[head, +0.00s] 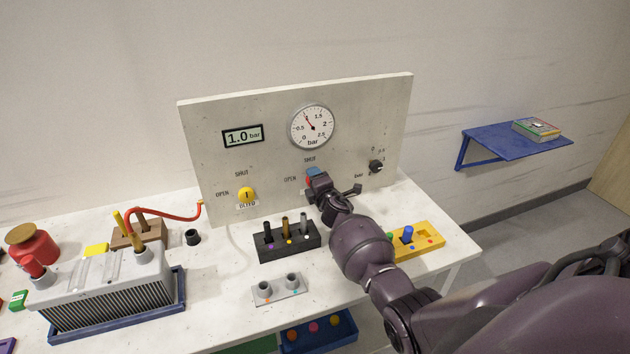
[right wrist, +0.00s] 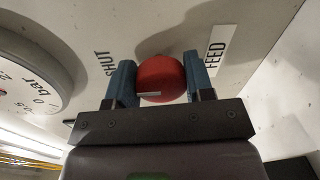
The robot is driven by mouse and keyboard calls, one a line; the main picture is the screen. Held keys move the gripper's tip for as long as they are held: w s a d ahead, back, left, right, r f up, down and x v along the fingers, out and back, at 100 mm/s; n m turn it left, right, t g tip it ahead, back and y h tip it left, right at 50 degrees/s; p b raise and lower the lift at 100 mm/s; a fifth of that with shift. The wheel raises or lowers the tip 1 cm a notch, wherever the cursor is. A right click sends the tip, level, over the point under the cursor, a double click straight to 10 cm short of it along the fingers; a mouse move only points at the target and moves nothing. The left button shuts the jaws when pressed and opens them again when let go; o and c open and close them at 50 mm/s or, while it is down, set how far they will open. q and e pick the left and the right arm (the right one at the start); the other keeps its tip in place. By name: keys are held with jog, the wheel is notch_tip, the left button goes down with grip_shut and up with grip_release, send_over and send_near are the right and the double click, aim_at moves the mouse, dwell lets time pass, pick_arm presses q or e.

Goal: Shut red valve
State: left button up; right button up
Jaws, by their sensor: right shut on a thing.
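The red valve (right wrist: 162,78) is a round knob on the upright panel, seen up close in the right wrist view. A short white mark on it points left, toward the SHUT label (right wrist: 103,65). The FEED label (right wrist: 217,48) is on its other side. My right gripper (right wrist: 160,82) is shut on the knob, with one blue finger on each side. In the head view my right gripper (head: 313,177) is at the panel below the dial and hides the knob. The OPEN label (head: 290,180) is to its left. My left gripper is not in view.
The panel (head: 360,105) also carries a dial gauge (head: 311,127), a 1.0 bar display (head: 242,135), a yellow knob (head: 247,195) and a black knob (head: 376,166). A black holder (head: 287,246), a yellow tray (head: 430,234) and a finned unit (head: 105,290) stand on the table.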

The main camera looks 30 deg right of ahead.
jog(key=o, duration=0.9)
jog(key=shift+s, duration=0.1)
jog(key=shift+s, duration=0.25)
pick_arm(q)
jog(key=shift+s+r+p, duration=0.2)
jog(key=shift+p, duration=0.35)
pick_arm(e)
jog(key=shift+v, duration=5.1)
jog(key=shift+a, duration=0.2)
